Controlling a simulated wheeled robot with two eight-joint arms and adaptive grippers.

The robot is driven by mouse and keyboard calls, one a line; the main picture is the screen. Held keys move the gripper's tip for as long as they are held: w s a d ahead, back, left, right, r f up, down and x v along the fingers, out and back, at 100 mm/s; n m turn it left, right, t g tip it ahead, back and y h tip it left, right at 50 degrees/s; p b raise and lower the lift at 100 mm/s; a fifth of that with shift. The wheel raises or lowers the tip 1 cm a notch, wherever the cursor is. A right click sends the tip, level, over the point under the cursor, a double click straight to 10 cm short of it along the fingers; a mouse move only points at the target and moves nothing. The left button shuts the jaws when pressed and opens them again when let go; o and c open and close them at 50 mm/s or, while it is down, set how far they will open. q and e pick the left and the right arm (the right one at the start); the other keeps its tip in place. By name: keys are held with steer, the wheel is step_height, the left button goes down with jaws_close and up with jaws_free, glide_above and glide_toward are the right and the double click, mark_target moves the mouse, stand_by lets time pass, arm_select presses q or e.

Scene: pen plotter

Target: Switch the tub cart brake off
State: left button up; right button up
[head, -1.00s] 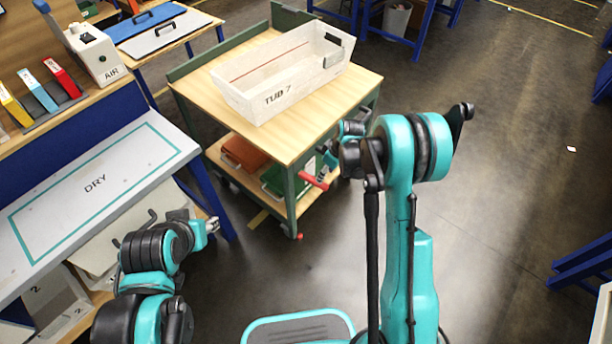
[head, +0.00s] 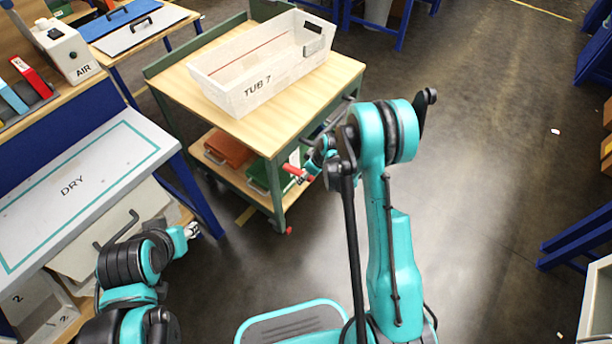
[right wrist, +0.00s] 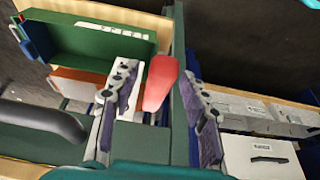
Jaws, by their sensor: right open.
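The tub cart (head: 176,92) has a wooden top, green posts and a lower shelf. A white tub marked TUB 7 (head: 243,92) stands on its top. The red brake lever (head: 293,171) sticks out by the cart's near corner post. In the right wrist view the red lever (right wrist: 160,82) shows between the fingers of my right gripper (right wrist: 160,98), which is open; I cannot tell whether either finger touches it. In the head view my right gripper (head: 314,164) is at the lever, partly hidden by its arm. My left gripper (head: 192,230) is beside the DRY bench, its jaws too small to judge.
The DRY bench (head: 130,122) stands at left, with a white AIR box (head: 68,48) behind it. A green bin (head: 262,172) and an orange bin (head: 226,150) lie on the cart's lower shelf. The floor (head: 480,140) to the right is mostly clear.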

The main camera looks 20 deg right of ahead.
jaws_close()
steer(key=shift+w+a+r+g+h+p, duration=0.1)
steer(key=shift+a+r+g+h+p, duration=0.15)
steer(key=shift+r+p, duration=0.35)
steer(key=shift+w+a+r+g+h+p, duration=0.1)
steer(key=shift+w+r+g+h+p, duration=0.15)
steer(key=shift+r+g+h, duration=0.2)
steer(key=shift+w+r+g+h+p, duration=0.1)
steer(key=shift+r+g+h+p, duration=0.15)
steer(key=shift+g, duration=0.25)
jaws_free()
step_height(320, 180, up, 12)
steer(key=s, duration=0.1)
steer(key=shift+d, duration=0.45)
